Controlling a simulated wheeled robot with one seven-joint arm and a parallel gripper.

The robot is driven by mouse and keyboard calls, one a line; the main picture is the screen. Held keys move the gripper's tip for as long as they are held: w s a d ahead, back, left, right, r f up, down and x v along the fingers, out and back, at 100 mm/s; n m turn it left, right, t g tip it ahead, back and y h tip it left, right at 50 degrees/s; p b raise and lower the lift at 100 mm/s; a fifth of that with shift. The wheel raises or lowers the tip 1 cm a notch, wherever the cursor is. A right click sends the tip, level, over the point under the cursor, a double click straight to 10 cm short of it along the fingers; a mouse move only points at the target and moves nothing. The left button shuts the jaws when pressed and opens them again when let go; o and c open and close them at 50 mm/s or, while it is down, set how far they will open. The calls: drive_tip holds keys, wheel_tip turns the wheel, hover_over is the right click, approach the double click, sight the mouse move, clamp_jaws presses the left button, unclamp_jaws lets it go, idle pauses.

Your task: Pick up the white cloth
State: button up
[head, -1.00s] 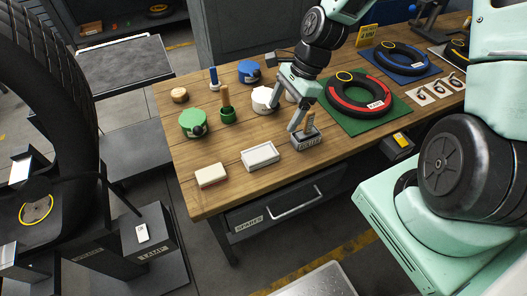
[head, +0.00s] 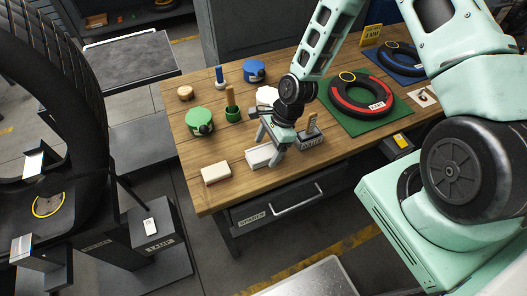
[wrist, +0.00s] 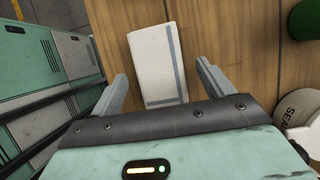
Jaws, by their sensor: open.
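The white cloth (head: 258,158) lies folded flat on the wooden table, near its front edge. In the wrist view the cloth (wrist: 154,62) shows a grey-blue stripe along its right side and another near its lower end. My gripper (head: 268,146) is just above the cloth and hides part of it in the head view. In the wrist view my gripper (wrist: 163,78) is open, with one finger to each side of the cloth's lower part. Nothing is held.
A white-topped block (head: 216,173) lies left of the cloth. A grey holder (head: 309,138) stands close on the right. Behind are a green tin (head: 199,122), a green pot with a wooden handle (head: 232,112) and a white SEAL container (wrist: 297,108). A tyre (head: 362,92) lies on a green mat.

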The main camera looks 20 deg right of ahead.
sight(265, 151)
drive_tip(key=shift+x, duration=0.9)
drive_tip(key=shift+f, duration=0.1)
drive_tip(key=shift+c, duration=0.3)
drive_tip(key=c, duration=1.1)
drive_tip(key=shift+o, duration=0.2)
wheel_tip(265, 151, up, 10)
drive_tip(key=b, duration=0.2)
